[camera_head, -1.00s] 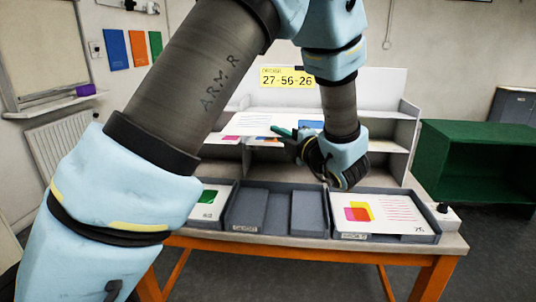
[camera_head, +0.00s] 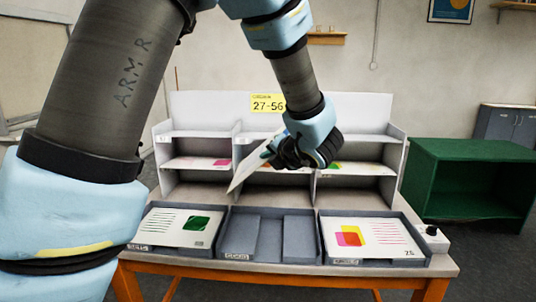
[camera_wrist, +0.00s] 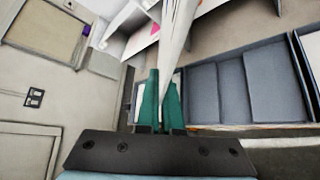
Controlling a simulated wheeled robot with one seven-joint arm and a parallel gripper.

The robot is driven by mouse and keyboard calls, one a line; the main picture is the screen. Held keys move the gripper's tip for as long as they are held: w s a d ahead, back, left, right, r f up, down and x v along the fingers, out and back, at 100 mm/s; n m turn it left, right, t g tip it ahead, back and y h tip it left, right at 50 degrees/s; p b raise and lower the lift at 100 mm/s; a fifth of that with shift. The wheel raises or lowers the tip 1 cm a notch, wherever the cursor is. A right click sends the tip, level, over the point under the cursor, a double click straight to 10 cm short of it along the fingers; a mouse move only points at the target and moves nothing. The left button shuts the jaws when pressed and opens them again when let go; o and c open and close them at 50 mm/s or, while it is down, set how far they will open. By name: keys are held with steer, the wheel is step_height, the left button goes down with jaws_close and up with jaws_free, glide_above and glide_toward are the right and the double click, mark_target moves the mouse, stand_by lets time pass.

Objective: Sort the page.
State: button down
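My gripper (camera_head: 270,151) is shut on a white page (camera_head: 246,170), held tilted in the air before the shelf rack. In the wrist view the page (camera_wrist: 178,42) stands edge-on between the green fingers (camera_wrist: 160,100); its printed face is hard to see. A left tray (camera_head: 138,248) holds a page with a green shape (camera_head: 195,223). The middle tray (camera_head: 237,256) holds no page. The right tray (camera_head: 340,262) holds a page with pink, orange and yellow squares (camera_head: 350,236). A yellow sign (camera_head: 267,103) shows 27-56, its right end hidden by my arm.
The white shelf rack (camera_head: 200,150) stands behind the trays, with pages with pink (camera_head: 221,162) and green (camera_head: 336,165) marks on its middle level. A black knob (camera_head: 431,230) sits at the table's right end. An open green cabinet (camera_head: 470,152) stands to the right.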

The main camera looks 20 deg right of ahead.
stand_by(0.3)
steer(key=shift+w+f+n+g+h+b, duration=0.1)
steer(key=shift+f+n+g+h+b, duration=0.05)
steer(key=shift+n+g+h+b, duration=0.45)
steer(key=n+h+b, duration=0.1)
steer(key=b, duration=0.1)
steer(key=n+g+h+b, duration=0.1)
steer(key=b, duration=0.1)
steer(key=shift+a+f+g+h, duration=0.1)
steer(key=shift+f+g+h, duration=0.1)
steer(key=shift+g+h, duration=0.15)
steer(key=shift+n+g+h+b, duration=0.25)
steer(key=shift+n+h+b, duration=0.45)
steer(key=shift+b, duration=0.1)
steer(key=shift+r, duration=0.3)
